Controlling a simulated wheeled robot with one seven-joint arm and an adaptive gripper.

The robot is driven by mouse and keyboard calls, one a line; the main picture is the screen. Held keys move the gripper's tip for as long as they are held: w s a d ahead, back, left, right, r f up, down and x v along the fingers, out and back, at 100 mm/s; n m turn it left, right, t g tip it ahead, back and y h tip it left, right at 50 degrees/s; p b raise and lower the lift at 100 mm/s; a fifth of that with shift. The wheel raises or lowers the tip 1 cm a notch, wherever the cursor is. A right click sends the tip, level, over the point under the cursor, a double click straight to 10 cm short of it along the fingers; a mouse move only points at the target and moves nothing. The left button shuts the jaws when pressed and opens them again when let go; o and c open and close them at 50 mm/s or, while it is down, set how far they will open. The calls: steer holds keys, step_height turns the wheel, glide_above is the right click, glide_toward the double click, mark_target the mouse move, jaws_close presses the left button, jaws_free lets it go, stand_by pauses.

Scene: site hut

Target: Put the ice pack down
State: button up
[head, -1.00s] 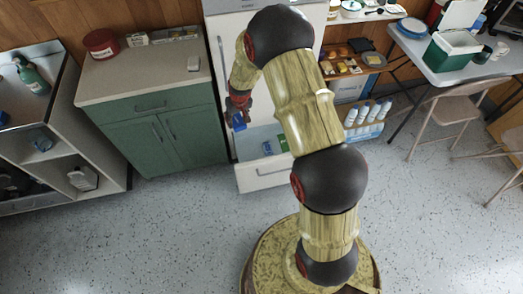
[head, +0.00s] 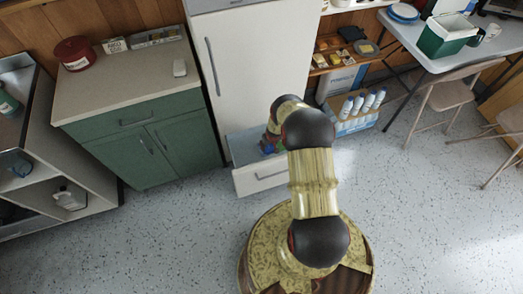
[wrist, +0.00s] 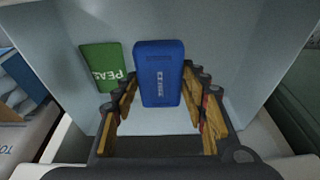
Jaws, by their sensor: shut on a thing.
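In the head view my gripper (head: 269,144) is low inside the open bottom drawer (head: 263,178) of the white fridge, and only a bit of blue shows there. The drawer's pale inner wall (wrist: 225,45) surrounds the pack in the wrist view. Whether the pack touches the drawer floor I cannot tell.
A green bag of peas (wrist: 105,68) lies in the drawer just left of the pack. The white fridge (head: 260,70) rises behind the drawer. A green cabinet (head: 155,150) stands to the left. A low shelf with several bottles (head: 362,102) is to the right.

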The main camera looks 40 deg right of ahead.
steer(key=shift+f, duration=0.45)
steer(key=w+a+f+b, duration=0.3)
steer(key=w+a+f, duration=0.1)
steer(key=w+a, duration=0.15)
steer(key=b, duration=0.4)
glide_toward(246, 156)
steer(key=shift+w+d+f, duration=0.2)
steer(key=shift+d+f, duration=0.55)
steer(key=shift+d, duration=0.05)
steer(key=shift+w+a+f+b, duration=0.3)
steer(key=shift+f+b, duration=0.2)
steer(key=shift+b, duration=0.55)
steer(key=shift+w+a+b, duration=0.1)
steer(key=shift+w+b, duration=0.05)
steer(key=shift+b, duration=0.3)
steer(key=shift+w+a+f+b, duration=0.1)
steer(key=shift+a+f+b, duration=0.25)
steer(key=shift+b, duration=0.5)
steer(key=shift+d+f+b, duration=0.15)
steer(key=shift+f+b, duration=0.15)
steer(key=shift+f, duration=1.05)
steer(key=shift+f, duration=0.1)
